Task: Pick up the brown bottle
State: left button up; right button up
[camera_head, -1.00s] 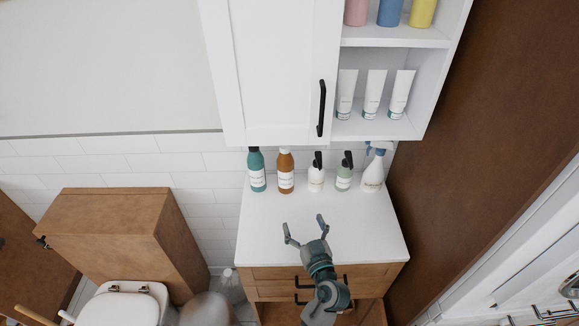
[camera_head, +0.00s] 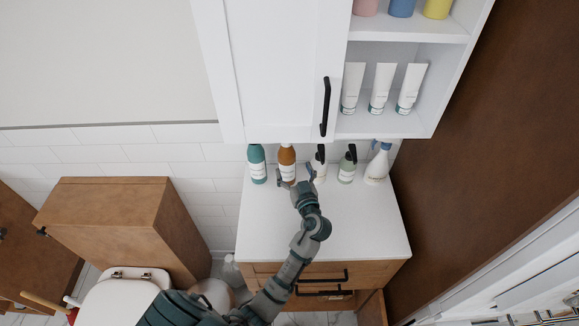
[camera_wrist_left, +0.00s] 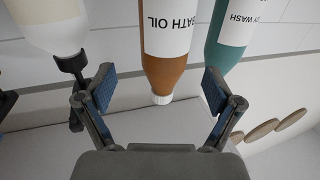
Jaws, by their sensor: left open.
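The brown bottle (camera_head: 287,157) stands upright at the back of the white countertop, between a teal bottle (camera_head: 257,164) and a white pump bottle (camera_head: 319,170). In the left wrist view, which is upside down, the brown bottle (camera_wrist_left: 165,60) shows its "BATH OIL" label and white cap. My left gripper (camera_head: 295,175) is open just in front of the brown bottle, slightly to its right. In the wrist view its fingers (camera_wrist_left: 160,92) are spread on either side of the bottle's cap end, with nothing held. My right gripper is not in view.
A green pump bottle (camera_head: 347,168) and a white spray bottle (camera_head: 377,165) stand farther right. A white wall cabinet (camera_head: 285,70) hangs above the row. The front of the countertop (camera_head: 360,225) is clear. A brown wall panel (camera_head: 470,160) borders the right side.

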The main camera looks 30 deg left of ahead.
aim_at(292, 163)
pick_arm(q)
jog(key=shift+w+a, duration=0.2)
jog(key=shift+a, duration=0.45)
jog(key=shift+w+a, duration=0.15)
jog(key=shift+a, duration=0.45)
jog(key=p+x, duration=0.1)
jog(key=x, duration=0.2)
jog(key=shift+w+f, duration=0.1)
jog(key=shift+w, duration=0.45)
jog(key=shift+d, duration=0.4)
jog(key=shift+c, duration=0.4)
jog(key=shift+a+f, duration=0.1)
jog(key=shift+a, duration=0.6)
jog(key=c, duration=1.2)
jog(key=shift+a, duration=0.1)
grip_shut()
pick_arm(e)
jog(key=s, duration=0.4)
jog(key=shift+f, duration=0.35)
